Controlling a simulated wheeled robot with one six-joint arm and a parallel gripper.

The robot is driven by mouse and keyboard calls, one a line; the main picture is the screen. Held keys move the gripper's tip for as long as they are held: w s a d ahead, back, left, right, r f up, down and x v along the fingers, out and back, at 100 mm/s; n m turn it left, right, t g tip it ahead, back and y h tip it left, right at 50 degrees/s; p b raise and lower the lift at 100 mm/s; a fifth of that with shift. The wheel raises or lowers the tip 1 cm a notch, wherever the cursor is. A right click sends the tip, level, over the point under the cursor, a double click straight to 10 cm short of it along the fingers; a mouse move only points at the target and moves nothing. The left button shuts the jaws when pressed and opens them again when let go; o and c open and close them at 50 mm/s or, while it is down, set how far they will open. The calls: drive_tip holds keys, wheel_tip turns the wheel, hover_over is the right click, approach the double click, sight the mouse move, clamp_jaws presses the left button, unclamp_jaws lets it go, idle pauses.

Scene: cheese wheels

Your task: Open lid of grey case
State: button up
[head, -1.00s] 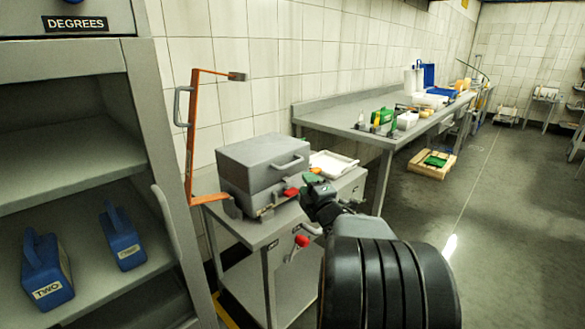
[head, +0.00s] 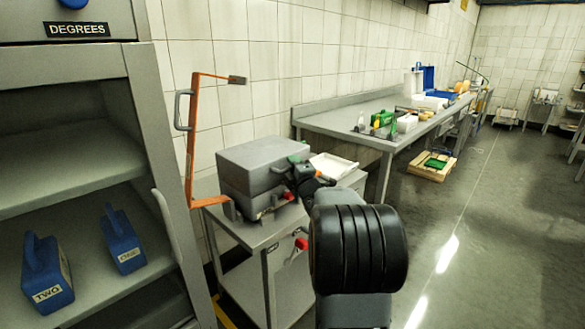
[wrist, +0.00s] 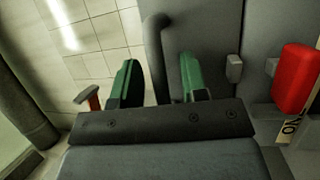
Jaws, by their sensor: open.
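The closed grey case (head: 260,160) sits on the grey cart, its lid down on the lower half. A red latch-like part (wrist: 296,78) and a small grey tab (wrist: 234,68) on the case show to the right of the fingers.
The cart (head: 250,232) also bears a white tray (head: 333,165) behind the case. An orange bracket (head: 190,150) stands left of the case. A grey shelf (head: 70,170) with blue weights is at the left. Open floor lies to the right.

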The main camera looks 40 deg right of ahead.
clamp_jaws()
idle(0.3)
